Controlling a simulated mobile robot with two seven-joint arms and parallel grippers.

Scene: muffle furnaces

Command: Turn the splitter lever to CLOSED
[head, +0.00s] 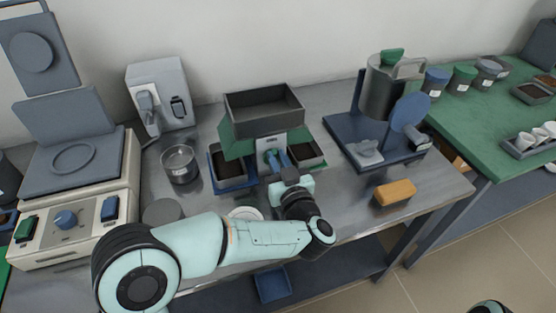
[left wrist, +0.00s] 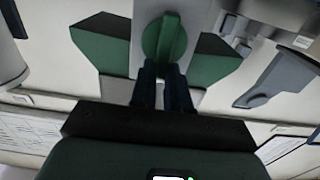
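The splitter stands mid-bench in the head view, with a dark square hopper (head: 264,103) above a green body (head: 233,143) and a pale front plate (head: 268,143). In the left wrist view, its lever (left wrist: 164,38) is a green round knob with an upright ridge. My left gripper (head: 275,158) is right in front of the splitter. In the left wrist view, its dark blue fingers (left wrist: 163,72) are close together at the knob's lower end. I cannot tell whether they touch the ridge. In the head view the gripper hides the lever. My right gripper is not in view.
Dark trays of brown material (head: 231,171) (head: 306,155) flank the splitter. A metal beaker (head: 180,165) stands left, a yellow block (head: 395,192) lies right, and a blue-based machine (head: 345,127) stands behind it. A white dish (head: 246,213) is partly under my left arm.

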